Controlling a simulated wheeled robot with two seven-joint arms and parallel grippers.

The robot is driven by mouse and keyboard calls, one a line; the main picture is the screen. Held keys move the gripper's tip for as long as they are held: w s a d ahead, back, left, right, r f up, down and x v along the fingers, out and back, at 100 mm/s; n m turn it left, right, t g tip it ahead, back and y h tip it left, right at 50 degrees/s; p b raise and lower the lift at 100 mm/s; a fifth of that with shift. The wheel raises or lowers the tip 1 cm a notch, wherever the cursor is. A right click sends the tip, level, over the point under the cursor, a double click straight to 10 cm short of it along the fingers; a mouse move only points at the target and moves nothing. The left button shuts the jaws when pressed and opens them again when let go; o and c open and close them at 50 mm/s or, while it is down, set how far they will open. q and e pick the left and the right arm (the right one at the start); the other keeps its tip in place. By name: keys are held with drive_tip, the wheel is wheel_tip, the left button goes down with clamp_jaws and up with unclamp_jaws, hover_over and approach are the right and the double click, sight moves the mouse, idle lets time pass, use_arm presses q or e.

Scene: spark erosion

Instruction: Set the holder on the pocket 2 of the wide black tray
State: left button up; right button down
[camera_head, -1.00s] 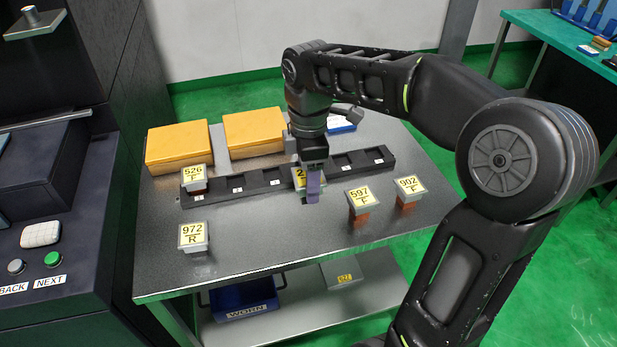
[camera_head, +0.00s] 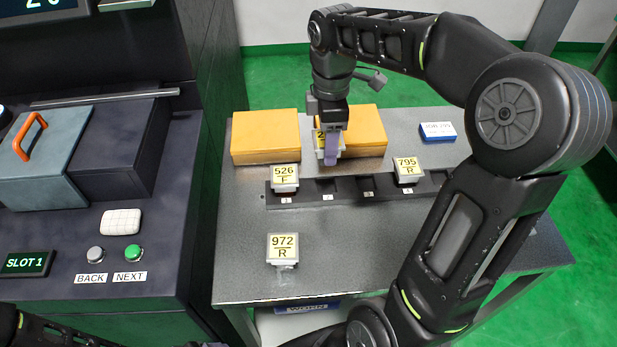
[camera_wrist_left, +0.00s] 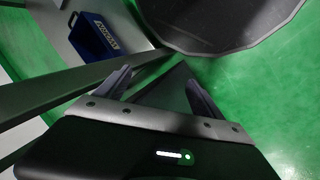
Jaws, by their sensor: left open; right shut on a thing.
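The wide black tray (camera_head: 388,204) lies across the steel table, with a row of numbered pockets. Its leftmost pocket bears the holder 526 F (camera_head: 285,177); the pocket right of that looks empty. The holder 795 R (camera_head: 408,171) sits farther right on the tray. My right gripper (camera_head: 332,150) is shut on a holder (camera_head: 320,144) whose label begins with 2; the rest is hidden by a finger. This holder is in the air, seen against the yellow boxes beyond the tray. My left gripper (camera_wrist_left: 157,78) is open and empty, over the green floor beside the table.
Two yellow boxes (camera_head: 265,136) and a blue box (camera_head: 437,132) stand at the back of the table. The holder 972 R (camera_head: 283,249) stands in front of the tray. A machine with buttons (camera_head: 132,252) is at left. My right arm hides the table's right part.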

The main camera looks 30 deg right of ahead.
drive_tip(key=shift+s+r, duration=0.1)
drive_tip(key=shift+f, duration=3.15)
drive_tip(key=shift+f, duration=1.9)
drive_tip(key=shift+f, duration=0.1)
drive_tip(key=shift+c, duration=2.4)
unclamp_jaws()
